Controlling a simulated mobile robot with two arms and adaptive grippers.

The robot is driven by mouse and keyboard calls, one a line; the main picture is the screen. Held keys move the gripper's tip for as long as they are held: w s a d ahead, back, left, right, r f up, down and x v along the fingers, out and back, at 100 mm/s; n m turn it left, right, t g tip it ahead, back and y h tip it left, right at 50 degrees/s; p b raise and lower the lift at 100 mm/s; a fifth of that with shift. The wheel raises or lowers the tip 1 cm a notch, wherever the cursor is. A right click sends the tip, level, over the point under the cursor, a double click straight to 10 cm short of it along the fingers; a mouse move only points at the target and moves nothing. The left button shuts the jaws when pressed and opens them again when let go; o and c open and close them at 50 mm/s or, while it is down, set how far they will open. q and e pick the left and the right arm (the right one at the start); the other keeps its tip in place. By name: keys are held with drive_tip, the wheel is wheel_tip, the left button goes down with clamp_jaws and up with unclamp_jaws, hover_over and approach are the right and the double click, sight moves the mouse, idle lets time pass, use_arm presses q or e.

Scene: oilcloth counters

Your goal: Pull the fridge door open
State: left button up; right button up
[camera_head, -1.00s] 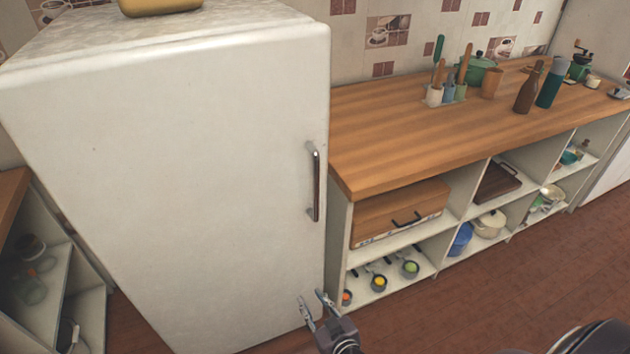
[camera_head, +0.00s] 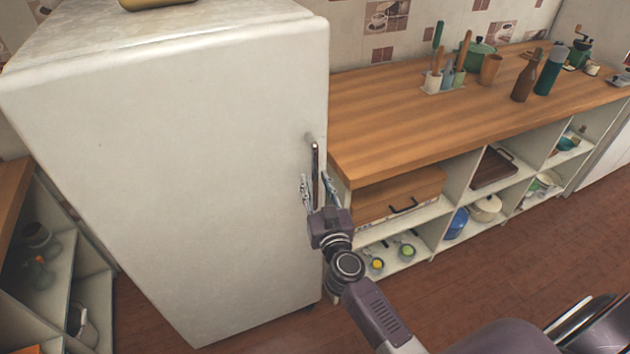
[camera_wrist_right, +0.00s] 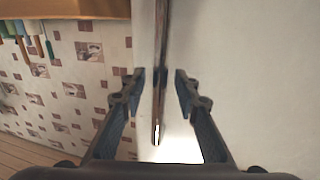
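The white fridge (camera_head: 190,160) stands at the left with its door shut. Its vertical metal handle (camera_head: 315,160) is near the door's right edge. My right gripper (camera_head: 318,187) is open at the lower part of the handle. In the right wrist view the handle (camera_wrist_right: 160,75) runs between the two open fingers (camera_wrist_right: 158,90), with a gap on each side. The lower end of the handle is hidden behind my gripper in the head view. My left gripper is not in view.
A wooden counter (camera_head: 410,120) with open shelves stands right of the fridge, close to my right gripper. It bears a bottle (camera_head: 524,78) and utensils. Another shelf unit (camera_head: 65,262) is at the lower left. The brown floor (camera_head: 500,255) in front is clear.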

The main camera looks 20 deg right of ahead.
drive_tip(key=shift+w+d, duration=0.1)
drive_tip(key=shift+w, duration=0.3)
drive_tip(key=shift+c, duration=0.4)
clamp_jaws()
